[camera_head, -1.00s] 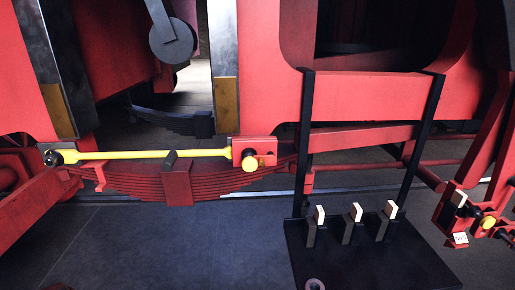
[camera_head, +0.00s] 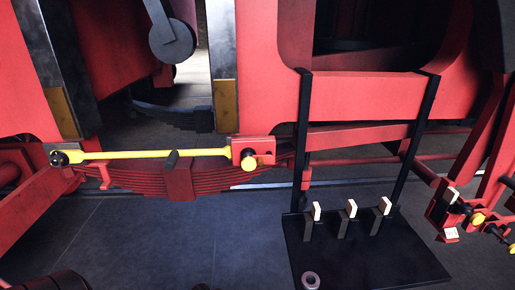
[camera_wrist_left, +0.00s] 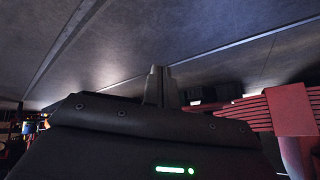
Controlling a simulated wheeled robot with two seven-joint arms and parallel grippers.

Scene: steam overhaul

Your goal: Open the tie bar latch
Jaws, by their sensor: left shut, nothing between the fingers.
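A yellow tie bar (camera_head: 150,154) lies nearly level across the front of the red frame, with a black pivot (camera_head: 59,158) at its left end. The right gripper is not in view.
A red leaf spring (camera_head: 225,178) hangs below the bar and also shows in the left wrist view (camera_wrist_left: 255,112). A black stand (camera_head: 365,255) with several white-tipped pegs and a ring stands at the lower right.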

